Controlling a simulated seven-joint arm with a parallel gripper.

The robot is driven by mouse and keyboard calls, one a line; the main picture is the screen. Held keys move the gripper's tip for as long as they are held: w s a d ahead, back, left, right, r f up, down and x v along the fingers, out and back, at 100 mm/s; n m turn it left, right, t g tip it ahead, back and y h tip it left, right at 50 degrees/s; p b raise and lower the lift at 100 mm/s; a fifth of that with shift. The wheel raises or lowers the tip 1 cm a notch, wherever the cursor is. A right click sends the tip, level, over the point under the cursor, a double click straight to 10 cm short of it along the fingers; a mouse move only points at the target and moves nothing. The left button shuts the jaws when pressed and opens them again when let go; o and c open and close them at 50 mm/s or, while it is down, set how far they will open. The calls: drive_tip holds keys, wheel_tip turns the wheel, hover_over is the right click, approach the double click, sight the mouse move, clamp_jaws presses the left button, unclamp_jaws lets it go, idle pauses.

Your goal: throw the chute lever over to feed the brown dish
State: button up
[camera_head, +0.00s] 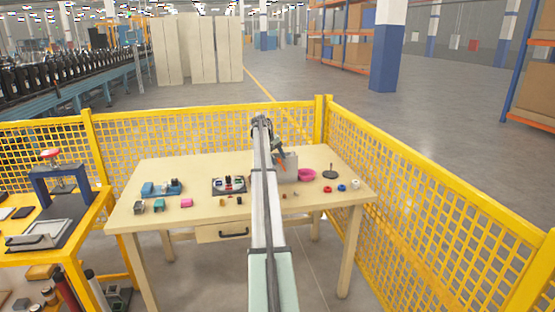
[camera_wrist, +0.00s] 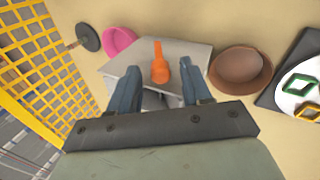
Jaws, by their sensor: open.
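The orange chute lever (camera_wrist: 159,64) stands on the grey chute box (camera_wrist: 203,52) in the wrist view. My gripper (camera_wrist: 160,80) is open, with one finger on each side of the lever and a gap on both sides. I cannot tell which way the lever is thrown. The brown dish (camera_wrist: 241,72) sits to the right of the chute box in the wrist view; in the head view my arm hides it. The pink dish (camera_wrist: 119,40) lies on the other side of the box and also shows in the head view (camera_head: 307,175).
A dark disc with a post (camera_head: 330,173) stands beyond the pink dish. A dark tray with a white plate and coloured rings (camera_head: 229,185) lies left of my arm. Small parts lie along the table front. Yellow mesh fencing (camera_head: 400,190) borders the table.

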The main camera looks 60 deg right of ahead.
drive_tip(key=shift+d+f, duration=0.1)
drive_tip(key=shift+f, duration=0.05)
clamp_jaws()
idle(0.4)
